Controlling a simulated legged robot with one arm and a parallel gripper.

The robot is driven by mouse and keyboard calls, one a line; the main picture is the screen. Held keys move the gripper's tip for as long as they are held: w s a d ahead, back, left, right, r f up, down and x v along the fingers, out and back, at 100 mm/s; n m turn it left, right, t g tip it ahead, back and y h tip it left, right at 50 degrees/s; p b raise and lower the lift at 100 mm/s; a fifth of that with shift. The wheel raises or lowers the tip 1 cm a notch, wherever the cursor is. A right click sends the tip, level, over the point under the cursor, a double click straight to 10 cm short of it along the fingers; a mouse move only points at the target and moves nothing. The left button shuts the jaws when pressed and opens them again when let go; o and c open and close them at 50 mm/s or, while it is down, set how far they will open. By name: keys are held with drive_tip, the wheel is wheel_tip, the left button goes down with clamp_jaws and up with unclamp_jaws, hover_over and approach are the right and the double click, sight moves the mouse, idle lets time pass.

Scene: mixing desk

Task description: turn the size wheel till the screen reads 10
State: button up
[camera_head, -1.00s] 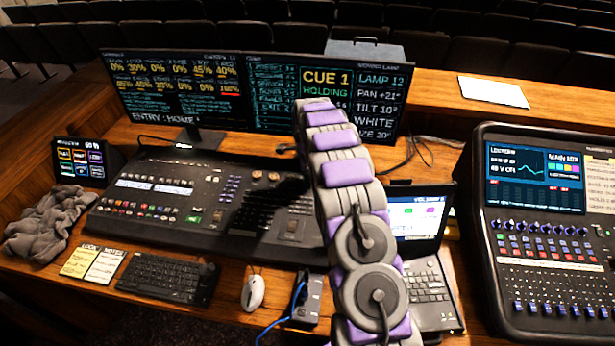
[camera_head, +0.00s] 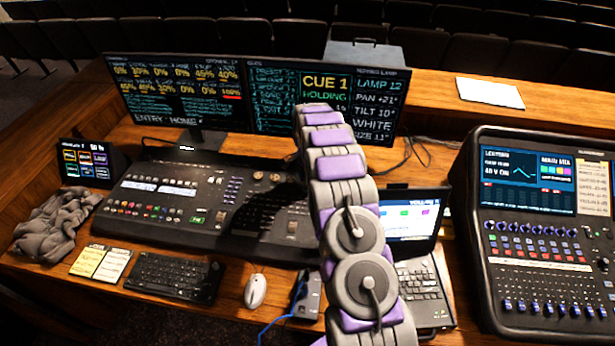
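The right monitor (camera_head: 300,92) shows CUE 1, HOLDING, and a lamp 12 list. Its bottom line, the size reading (camera_head: 370,138), looks like 11°, though the digits are small. The lighting console (camera_head: 165,205) lies below the monitors. Two small round knobs (camera_head: 267,175) show near its upper right; I cannot tell whether one is the size wheel. My purple and grey arm reaches over the console's right end and hides part of it. My gripper is hidden behind the arm, so its fingers and any contact with a wheel do not show.
A laptop (camera_head: 418,288) stands right of my arm, and a sound mixer (camera_head: 535,250) stands further right. A keyboard (camera_head: 172,277), mouse (camera_head: 255,291) and small box with a blue cable (camera_head: 307,296) lie in front. A grey cloth (camera_head: 55,222) lies at left.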

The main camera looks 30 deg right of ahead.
drive_tip(key=shift+w+r+n, duration=0.1)
drive_tip(key=shift+w+n, duration=0.05)
drive_tip(key=shift+n, duration=0.15)
drive_tip(key=o, duration=1)
drive_tip(key=shift+o, duration=0.2)
wheel_tip(320, 180, up, 17)
drive_tip(key=p, duration=0.2)
drive_tip(key=shift+r, duration=0.1)
